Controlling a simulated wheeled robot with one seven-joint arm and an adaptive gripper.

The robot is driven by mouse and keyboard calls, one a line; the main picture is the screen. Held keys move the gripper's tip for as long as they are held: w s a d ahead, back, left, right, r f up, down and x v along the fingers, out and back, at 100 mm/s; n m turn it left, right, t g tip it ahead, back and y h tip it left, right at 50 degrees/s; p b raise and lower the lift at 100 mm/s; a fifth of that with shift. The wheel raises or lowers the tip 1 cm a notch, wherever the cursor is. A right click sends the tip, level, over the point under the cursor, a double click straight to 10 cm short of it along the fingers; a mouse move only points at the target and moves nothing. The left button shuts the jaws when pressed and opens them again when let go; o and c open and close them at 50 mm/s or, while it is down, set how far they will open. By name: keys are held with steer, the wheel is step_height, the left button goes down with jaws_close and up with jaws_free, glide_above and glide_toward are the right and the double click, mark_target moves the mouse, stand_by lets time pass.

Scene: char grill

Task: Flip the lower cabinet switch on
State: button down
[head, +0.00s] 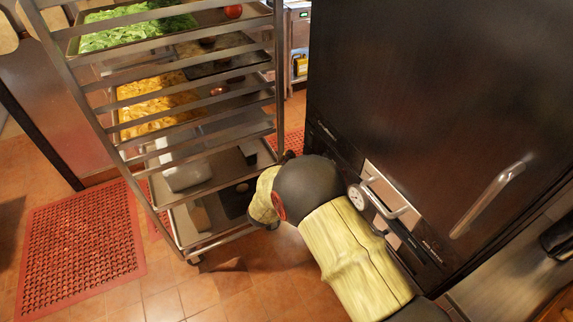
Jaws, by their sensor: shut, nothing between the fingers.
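The tall dark cabinet (430,90) fills the right side of the head view. Its lower front has a pale metal panel with a curved handle (390,197) and a round white dial (357,197). I cannot make out the lower switch; it is too small or hidden behind my arm. My arm, in a yellowish cover with a dark joint, reaches from the bottom right up to the lower left of the cabinet front. My gripper cannot be made out at its end; the arm hides that area. Whether anything touches the cabinet cannot be told.
A metal rack (95,112) with trays of greens (135,30) and yellow food (155,105) stands close left of my arm. A long door handle (490,200) sticks out of the cabinet. A red mat (80,245) lies on the open tiled floor at left.

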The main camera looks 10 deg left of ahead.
steer(key=b, duration=0.2)
glide_toward(307, 138)
steer(key=w+a, duration=0.2)
steer(key=a, duration=0.1)
steer(key=shift+w+d+f+b, duration=0.15)
steer(key=shift+w+d, duration=0.15)
steer(key=shift+d, duration=0.2)
steer(key=shift+w+d+r+b, duration=0.1)
steer(key=shift+w+d, duration=0.15)
steer(key=shift+d, duration=0.25)
steer(key=shift+w+d+f+b, duration=0.15)
steer(key=shift+w+d, duration=0.15)
steer(key=shift+d, duration=0.2)
steer(key=shift+d+r, duration=0.1)
steer(key=shift+w+d+p, duration=0.2)
steer(key=shift+w+p, duration=0.05)
steer(key=shift+p, duration=0.25)
steer(key=shift+s+f, duration=0.1)
steer(key=shift+f, duration=0.15)
